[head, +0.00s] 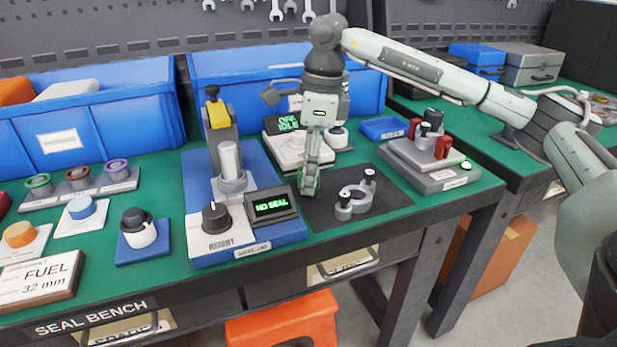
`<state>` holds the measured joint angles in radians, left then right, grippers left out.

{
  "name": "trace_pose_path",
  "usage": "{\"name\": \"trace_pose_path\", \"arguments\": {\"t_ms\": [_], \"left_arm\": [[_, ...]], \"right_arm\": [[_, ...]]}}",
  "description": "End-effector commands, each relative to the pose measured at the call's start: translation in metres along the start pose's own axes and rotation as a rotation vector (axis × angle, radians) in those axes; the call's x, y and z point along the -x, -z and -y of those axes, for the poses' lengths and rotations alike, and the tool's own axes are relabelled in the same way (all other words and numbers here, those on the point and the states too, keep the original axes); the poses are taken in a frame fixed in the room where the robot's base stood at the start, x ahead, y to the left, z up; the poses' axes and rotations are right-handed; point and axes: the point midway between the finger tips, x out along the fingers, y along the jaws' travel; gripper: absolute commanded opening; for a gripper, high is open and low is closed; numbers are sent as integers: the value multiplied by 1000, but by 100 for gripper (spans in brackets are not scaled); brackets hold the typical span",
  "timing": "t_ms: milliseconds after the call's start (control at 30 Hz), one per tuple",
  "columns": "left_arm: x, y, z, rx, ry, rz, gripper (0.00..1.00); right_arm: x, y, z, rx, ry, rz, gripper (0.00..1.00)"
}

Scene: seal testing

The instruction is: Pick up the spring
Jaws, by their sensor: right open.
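My right gripper (311,178) points down over the left part of the dark mat (390,193). Its jaws are open. A small green thing (318,183) shows at the fingertips, low over the mat or on it. It may be the spring, but the fingers hide most of it, and I cannot tell whether they touch it. No other thing can be clearly told as the spring. My left gripper is not in view.
A grey metal part with two posts (355,195) stands on the mat, right of my gripper. Left is a blue test fixture (275,236) with a white cylinder (230,158) and a "NO SEAL" screen (271,206). A grey block with red parts (428,163) stands right. Blue bins (110,125) line the back.

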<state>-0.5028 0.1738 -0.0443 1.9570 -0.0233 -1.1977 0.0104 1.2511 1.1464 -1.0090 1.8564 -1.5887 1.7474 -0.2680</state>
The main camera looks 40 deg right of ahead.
Motion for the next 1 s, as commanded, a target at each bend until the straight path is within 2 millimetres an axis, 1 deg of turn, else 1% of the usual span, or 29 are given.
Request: {"name": "trace_pose_path", "arguments": {"t_ms": [33,100,300,367,733,767,1000], "left_arm": [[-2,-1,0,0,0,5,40],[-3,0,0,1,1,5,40],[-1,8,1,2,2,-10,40],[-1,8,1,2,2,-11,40],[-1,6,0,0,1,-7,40],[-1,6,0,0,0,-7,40],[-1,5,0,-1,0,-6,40]], "right_arm": [[-5,1,0,0,-1,-2,58],[-8,1,0,0,0,-1,58],[-8,0,0,0,1,0,58],[-8,0,0,0,1,0,51],[-8,0,0,0,1,0,5],[-8,0,0,0,1,0,4],[-5,0,0,0,1,1,4]]}}
